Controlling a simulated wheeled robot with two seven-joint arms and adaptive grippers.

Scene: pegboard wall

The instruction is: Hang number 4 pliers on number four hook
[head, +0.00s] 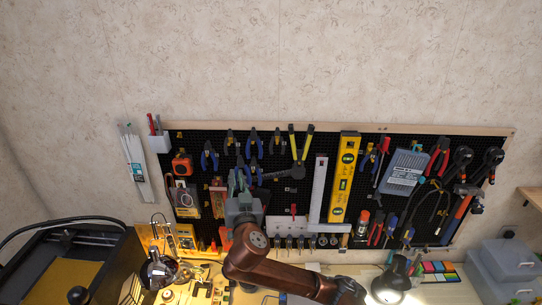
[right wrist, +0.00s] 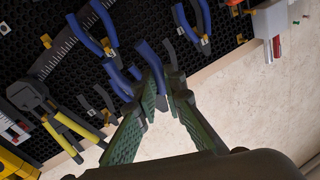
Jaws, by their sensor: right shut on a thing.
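Other blue-handled pliers (head: 209,156) hang to the upper left, and more (head: 254,143) hang above the gripper. Small yellow tags mark the hooks, but their numbers are too small to read. My left gripper is not in view.
Yellow-handled pliers (head: 300,145) hang right of the gripper, beside a steel square (head: 318,190) and a yellow level (head: 344,175). An orange tape measure (head: 182,164) hangs left. Below is a cluttered bench with a lamp (head: 391,285) and a 3D printer (head: 65,262).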

